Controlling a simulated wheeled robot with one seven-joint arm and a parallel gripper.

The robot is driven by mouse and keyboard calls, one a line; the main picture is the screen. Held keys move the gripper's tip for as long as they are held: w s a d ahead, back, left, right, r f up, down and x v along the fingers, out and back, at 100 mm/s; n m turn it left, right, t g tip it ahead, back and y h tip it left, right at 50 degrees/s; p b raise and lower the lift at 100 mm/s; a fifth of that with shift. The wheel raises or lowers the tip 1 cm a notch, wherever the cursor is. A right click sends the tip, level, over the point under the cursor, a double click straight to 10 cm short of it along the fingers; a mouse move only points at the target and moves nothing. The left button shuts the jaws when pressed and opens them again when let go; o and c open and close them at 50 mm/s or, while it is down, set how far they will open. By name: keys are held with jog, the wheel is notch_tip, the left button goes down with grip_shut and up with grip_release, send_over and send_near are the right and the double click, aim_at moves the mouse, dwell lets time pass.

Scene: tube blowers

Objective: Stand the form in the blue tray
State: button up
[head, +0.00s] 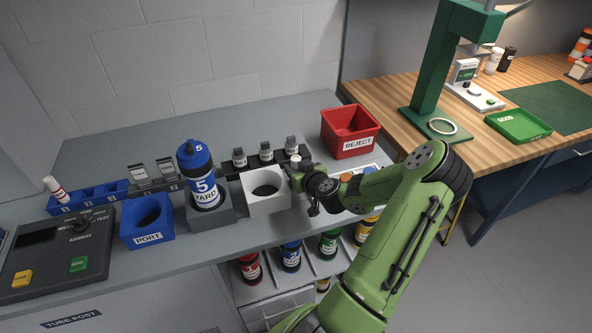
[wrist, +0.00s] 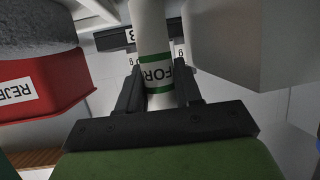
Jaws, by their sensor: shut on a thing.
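My gripper (head: 305,182) is at the right of the white holed block, above the grey counter. In the wrist view, my gripper (wrist: 157,88) is shut on the form (wrist: 154,72), a white cylinder with green bands and the letters "FOR" showing. In the head view my gripper and arm mostly hide the form. The blue tray (head: 88,199) is a low rack with several slots at the counter's left. A white tube with a red band (head: 54,187) leans in its left end.
A blue PORT box (head: 147,225), a blue-capped YARD canister (head: 203,180) and the white holed block (head: 265,203) stand between my gripper and the tray. Dark racks with small items are behind. A red REJECT bin (head: 350,133) is at the right.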

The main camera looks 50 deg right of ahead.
jog(key=shift+f, duration=0.1)
jog(key=o, duration=0.7)
